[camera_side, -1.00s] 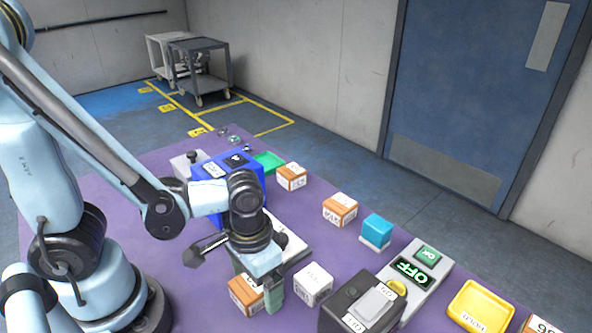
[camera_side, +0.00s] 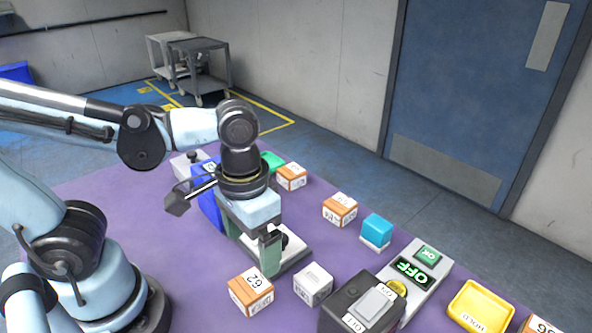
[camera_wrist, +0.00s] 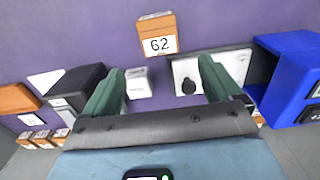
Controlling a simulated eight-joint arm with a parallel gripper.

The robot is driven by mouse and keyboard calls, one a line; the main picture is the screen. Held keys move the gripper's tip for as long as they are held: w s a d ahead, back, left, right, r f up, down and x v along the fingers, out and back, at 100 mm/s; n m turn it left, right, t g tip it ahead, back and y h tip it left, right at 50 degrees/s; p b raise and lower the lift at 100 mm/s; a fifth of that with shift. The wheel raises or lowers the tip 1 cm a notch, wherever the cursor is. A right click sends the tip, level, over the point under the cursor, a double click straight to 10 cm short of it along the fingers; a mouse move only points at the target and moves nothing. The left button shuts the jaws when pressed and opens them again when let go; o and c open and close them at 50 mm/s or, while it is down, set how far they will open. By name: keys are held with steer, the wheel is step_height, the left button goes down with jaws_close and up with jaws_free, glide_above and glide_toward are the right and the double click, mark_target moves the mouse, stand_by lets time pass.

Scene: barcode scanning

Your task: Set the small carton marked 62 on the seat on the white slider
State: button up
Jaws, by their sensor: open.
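The small orange-and-white carton marked 62 (camera_side: 251,291) sits on the purple table top, in front of my gripper in the side view. In the wrist view the carton (camera_wrist: 158,37) is at top centre, beyond my fingertips. My gripper (camera_side: 252,243) is open and empty, raised above the table and apart from the carton; its green fingers (camera_wrist: 163,84) also show in the wrist view. The white slider (camera_side: 294,258) with a black knob lies behind my gripper, partly hidden by it. In the wrist view the slider (camera_wrist: 232,63) is right of centre, partly behind a finger. Its seat cannot be clearly made out.
A white box (camera_side: 313,284) stands just right of the carton. A black switch box (camera_side: 350,303) and an OFF display panel (camera_side: 412,270) are farther right. A blue housing (camera_wrist: 285,75) stands beside the slider. Purple table is clear left of the carton.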

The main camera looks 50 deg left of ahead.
steer(key=shift+r, duration=0.75)
steer(key=w+a+r+t, duration=0.1)
steer(key=w+a+t, duration=0.5)
steer(key=w+a, duration=0.1)
steer(key=shift+w+a+t, duration=0.15)
steer(key=shift+a+t, duration=0.25)
steer(key=shift+a, duration=0.45)
steer(key=shift+w+a+r, duration=0.15)
steer(key=shift+w+r, duration=0.05)
steer(key=g, duration=0.7)
glide_above(250, 284)
steer(key=f, duration=0.1)
steer(key=shift+f, duration=6.15)
